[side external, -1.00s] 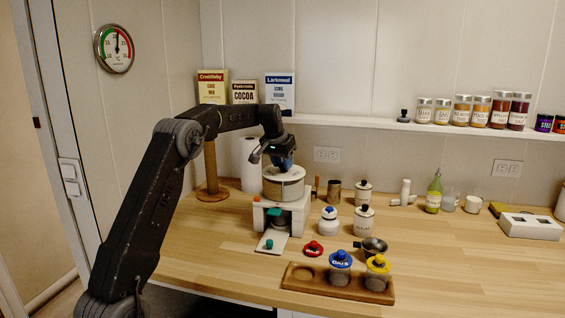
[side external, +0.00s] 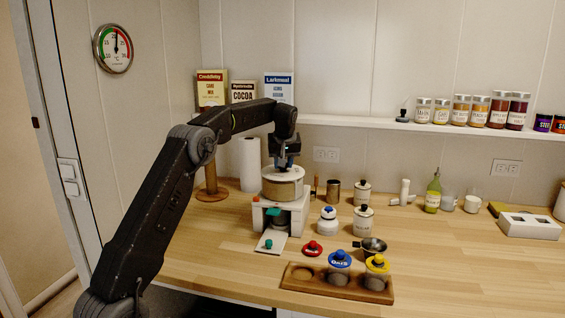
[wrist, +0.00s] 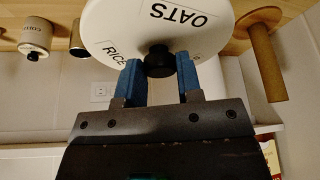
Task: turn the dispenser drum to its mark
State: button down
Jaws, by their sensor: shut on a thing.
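The dispenser drum (side external: 282,188) is a round drum with a white top and a tan side, on a white stand (side external: 260,216) at the centre of the side view. In the wrist view the drum's white top (wrist: 110,30) shows the labels OATS and RICE and a black knob (wrist: 158,60). My gripper (side external: 284,166) is over the drum's top, pointing down. In the wrist view its blue fingers (wrist: 160,70) are shut on the knob, one on each side. I cannot make out the mark in either view.
The right front counter is clear.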

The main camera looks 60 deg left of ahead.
jog(key=n+g, duration=0.1)
jog(key=n, duration=0.3)
jog(key=shift+w+n+g+y, duration=0.15)
jog(key=shift+n+g+y, duration=0.15)
jog(key=shift+g, duration=0.1)
jog(key=shift+n+g, duration=0.6)
jog(key=shift+n, duration=1.3)
jog(key=c, duration=0.8)
grip_release()
jog(key=shift+m, duration=0.4)
